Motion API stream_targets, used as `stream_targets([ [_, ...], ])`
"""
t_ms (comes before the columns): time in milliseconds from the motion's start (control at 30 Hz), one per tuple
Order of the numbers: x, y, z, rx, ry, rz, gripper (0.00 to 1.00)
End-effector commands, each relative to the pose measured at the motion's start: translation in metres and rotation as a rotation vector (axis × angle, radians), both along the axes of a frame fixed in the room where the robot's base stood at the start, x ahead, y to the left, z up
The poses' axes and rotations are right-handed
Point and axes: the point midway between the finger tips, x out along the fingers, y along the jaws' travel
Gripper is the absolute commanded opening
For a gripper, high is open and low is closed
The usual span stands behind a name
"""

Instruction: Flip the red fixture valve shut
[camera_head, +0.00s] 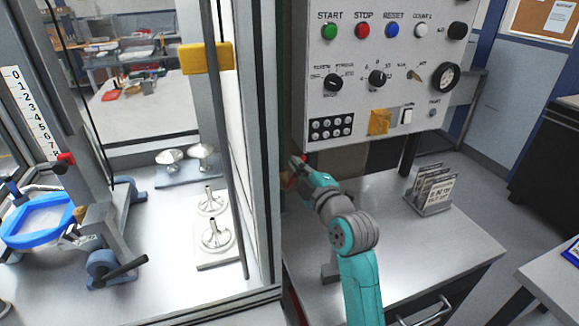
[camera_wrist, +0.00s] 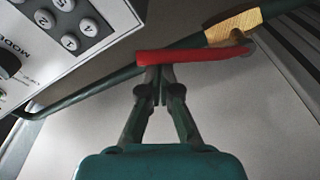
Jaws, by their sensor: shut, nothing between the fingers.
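The fixture valve has a red lever (camera_wrist: 192,55) and a brass body (camera_wrist: 234,27) in the wrist view. The lever lies roughly across the picture, its free end to the left and its pivot end by the brass body at the right. My gripper (camera_wrist: 160,72) is shut and empty, its fingertips right at the lever's left part. I cannot tell whether they touch it. In the head view my gripper (camera_head: 298,172) is beside the enclosure's right side, below the control panel. A small bit of red (camera_head: 289,184) shows there; the rest of the valve is hidden.
A dark green pipe (camera_wrist: 85,80) runs to the brass body. The control panel (camera_head: 375,100) hangs above my gripper. The enclosure post (camera_head: 264,150) stands close on the left. A card holder (camera_head: 432,190) stands on the cabinet top (camera_head: 425,240), which is otherwise mostly clear.

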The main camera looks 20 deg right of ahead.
Motion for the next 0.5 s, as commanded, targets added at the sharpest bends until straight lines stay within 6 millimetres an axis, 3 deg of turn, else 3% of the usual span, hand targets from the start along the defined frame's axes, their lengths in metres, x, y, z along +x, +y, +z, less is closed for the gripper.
stream_targets([
  [67, 0.0, -0.007, -0.003, 0.074, 0.0, -0.001, 0.0],
  [500, 0.0, -0.038, -0.021, 0.07, 0.001, -0.003, 0.0],
])
